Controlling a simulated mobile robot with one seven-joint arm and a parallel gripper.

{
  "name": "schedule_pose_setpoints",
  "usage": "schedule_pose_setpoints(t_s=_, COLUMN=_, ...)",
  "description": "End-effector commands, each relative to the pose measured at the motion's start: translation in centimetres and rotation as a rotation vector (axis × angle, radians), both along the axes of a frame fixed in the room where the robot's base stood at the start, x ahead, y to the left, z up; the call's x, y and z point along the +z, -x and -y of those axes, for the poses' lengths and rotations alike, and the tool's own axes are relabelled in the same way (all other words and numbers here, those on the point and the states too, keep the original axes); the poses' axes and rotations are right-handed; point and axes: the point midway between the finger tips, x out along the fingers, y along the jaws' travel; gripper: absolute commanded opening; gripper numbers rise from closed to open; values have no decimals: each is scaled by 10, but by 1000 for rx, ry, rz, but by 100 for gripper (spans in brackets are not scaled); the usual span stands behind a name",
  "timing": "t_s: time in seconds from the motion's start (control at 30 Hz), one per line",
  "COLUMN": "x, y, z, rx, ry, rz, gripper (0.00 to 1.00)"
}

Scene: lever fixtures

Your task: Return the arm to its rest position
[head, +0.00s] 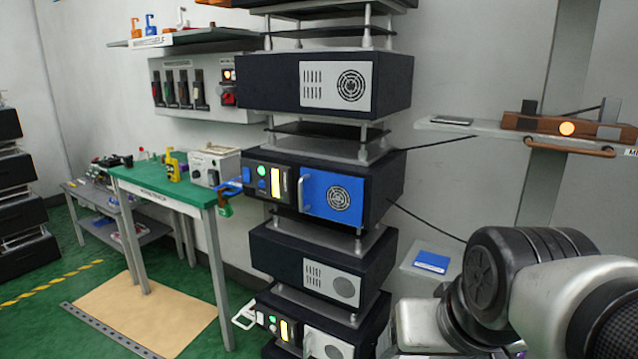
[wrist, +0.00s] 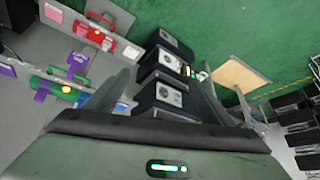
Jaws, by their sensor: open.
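My arm (head: 535,285) shows in the lower right of the head view, with a black rounded joint and pale grey links. My gripper is out of the head view. In the wrist view my gripper (wrist: 166,76) shows its two grey fingers spread apart, with nothing held between them. Its dark body with a small green light fills the bottom of that view. Past the fingers, the stacked equipment tower (wrist: 166,92) stands at a distance.
The equipment tower (head: 325,80) has a blue-fronted unit (head: 338,196) at mid-height. A green-topped workbench (head: 150,183) stands left of it. A wall shelf (head: 470,126) with a lit brown device (head: 545,122) is above my arm. Green floor (head: 85,275) is open at the left.

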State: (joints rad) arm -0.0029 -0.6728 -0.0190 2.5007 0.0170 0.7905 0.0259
Motion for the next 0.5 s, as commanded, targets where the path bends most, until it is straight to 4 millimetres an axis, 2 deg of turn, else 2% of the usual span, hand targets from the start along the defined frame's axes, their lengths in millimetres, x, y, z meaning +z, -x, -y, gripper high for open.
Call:
schedule_pose_setpoints(t_s=0.1, x=11, y=31, z=0, rx=46, ry=50, rz=-26, gripper=76)
schedule_pose_setpoints(t_s=0.13, x=27, y=29, z=0, rx=43, ry=46, rz=-30, gripper=76)
schedule_pose_setpoints(t_s=0.37, x=78, y=27, z=-1, rx=41, ry=42, rz=-32, gripper=76)
schedule_pose_setpoints(t_s=0.5, x=118, y=27, z=-1, rx=40, ry=42, rz=-32, gripper=76)
